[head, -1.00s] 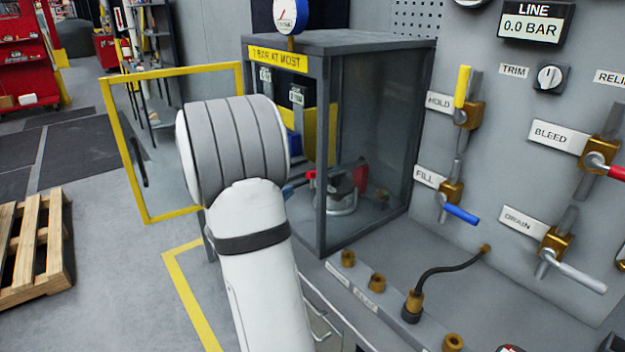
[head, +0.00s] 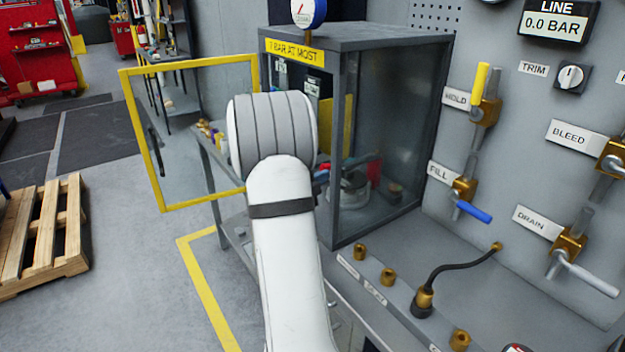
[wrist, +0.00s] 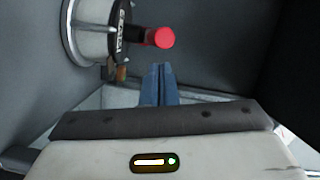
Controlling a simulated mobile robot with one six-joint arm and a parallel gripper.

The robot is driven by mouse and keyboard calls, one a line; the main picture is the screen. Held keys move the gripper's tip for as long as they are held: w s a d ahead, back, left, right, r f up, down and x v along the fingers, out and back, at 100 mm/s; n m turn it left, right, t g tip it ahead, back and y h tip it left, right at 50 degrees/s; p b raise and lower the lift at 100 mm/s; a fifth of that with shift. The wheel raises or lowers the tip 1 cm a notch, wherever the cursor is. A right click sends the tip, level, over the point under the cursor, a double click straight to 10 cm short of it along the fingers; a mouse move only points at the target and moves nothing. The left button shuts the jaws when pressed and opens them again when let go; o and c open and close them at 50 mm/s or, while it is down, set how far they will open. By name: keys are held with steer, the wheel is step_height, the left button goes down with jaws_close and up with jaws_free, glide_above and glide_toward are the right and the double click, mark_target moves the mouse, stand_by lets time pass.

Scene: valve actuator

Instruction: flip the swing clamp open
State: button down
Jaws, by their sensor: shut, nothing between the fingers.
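In the wrist view, a round grey metal body (wrist: 88,28) stands at upper left. A black lettered arm (wrist: 123,30) lies across its side and ends in a red knob (wrist: 160,38); this looks like the swing clamp. My gripper (wrist: 161,67) is shut and empty, its blue-grey fingertips just below the red knob in the picture; I cannot tell if they touch it. In the head view, the metal body (head: 350,196) shows through the cabinet's side pane with red parts beside it. My arm hides my gripper there.
The cabinet (head: 400,38) encloses the work on several sides. Its yellow-framed door (head: 158,175) stands open at left. Valves and a hose (head: 455,267) sit outside at right. A pallet (head: 45,235) lies on the floor at left. Dark walls are close around my gripper.

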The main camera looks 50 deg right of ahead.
steer(key=shift+w+d+f, duration=0.1)
steer(key=shift+d, duration=1.4)
